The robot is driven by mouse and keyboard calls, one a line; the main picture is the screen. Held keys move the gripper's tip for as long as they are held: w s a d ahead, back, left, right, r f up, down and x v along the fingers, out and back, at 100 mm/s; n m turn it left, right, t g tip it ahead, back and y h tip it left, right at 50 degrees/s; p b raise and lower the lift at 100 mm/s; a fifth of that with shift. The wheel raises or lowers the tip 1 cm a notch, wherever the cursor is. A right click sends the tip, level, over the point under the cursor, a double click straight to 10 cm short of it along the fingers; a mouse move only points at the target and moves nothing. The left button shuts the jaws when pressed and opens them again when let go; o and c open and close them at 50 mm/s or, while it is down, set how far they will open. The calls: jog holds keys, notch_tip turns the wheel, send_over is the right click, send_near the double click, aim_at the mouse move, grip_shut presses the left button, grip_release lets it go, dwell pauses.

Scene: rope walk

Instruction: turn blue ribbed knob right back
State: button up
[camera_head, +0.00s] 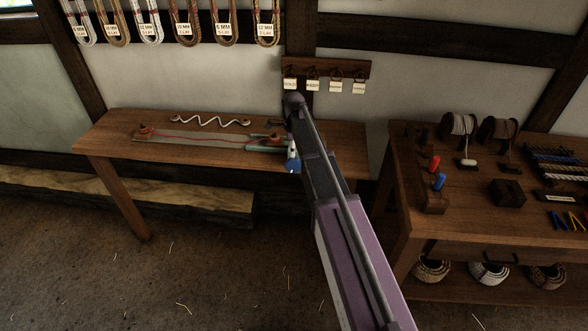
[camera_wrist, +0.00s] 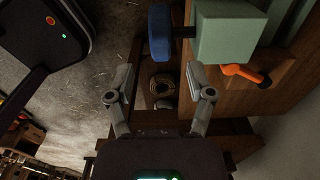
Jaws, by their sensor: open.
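The blue ribbed knob (camera_wrist: 160,33) is at the upper middle of the wrist view, on a short dark shaft from a pale green block (camera_wrist: 230,32). In the head view the blue knob (camera_head: 293,167) shows small at the front edge of the back bench, beside my arm. My gripper (camera_wrist: 159,78) is open and empty, its two fingers spread wide. The knob lies beyond the fingertips in the picture, with no finger visibly around it. In the head view my arm reaches toward the bench, and I cannot make out the fingers there.
An orange lever (camera_wrist: 243,73) sticks out near the green block. A wavy pale rod (camera_head: 210,121) and a red cord (camera_head: 200,138) lie on the bench (camera_head: 110,150). The right table (camera_head: 470,215) holds spools, red and blue handles and a dark block. Bare floor lies in front.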

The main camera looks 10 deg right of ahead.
aim_at(294, 159)
jog(key=shift+f+b, duration=3.6)
jog(key=shift+f, duration=0.3)
grip_shut()
